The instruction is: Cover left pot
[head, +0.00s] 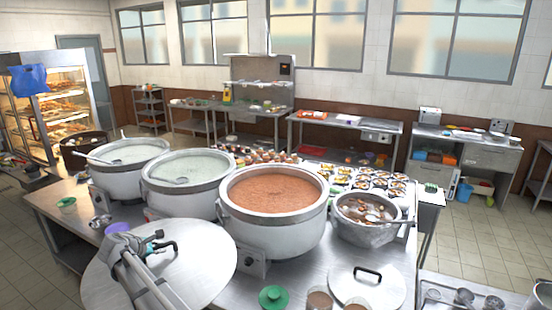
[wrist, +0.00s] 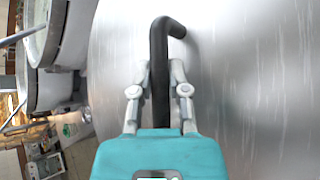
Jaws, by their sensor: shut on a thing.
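The left pot (head: 112,182) is a wide steel stockpot of pale congee, uncovered, with a ladle (head: 100,160) resting in it. A large round steel lid (head: 205,262) is at the front left in the head view, in front of the pots. My gripper (head: 160,245) is shut on the lid's black bent handle (head: 172,247). In the wrist view my gripper's fingers (wrist: 160,78) close on both sides of the handle (wrist: 157,50), and the lid (wrist: 250,90) fills the right side. I cannot tell whether the lid touches the counter.
The middle pot (head: 185,203) of pale congee, with a ladle, and the right pot (head: 270,238) of reddish congee stand open beside it. A smaller lid (head: 368,290) lies at front right. A purple bowl (head: 117,228) and green-topped cup (head: 67,205) sit left.

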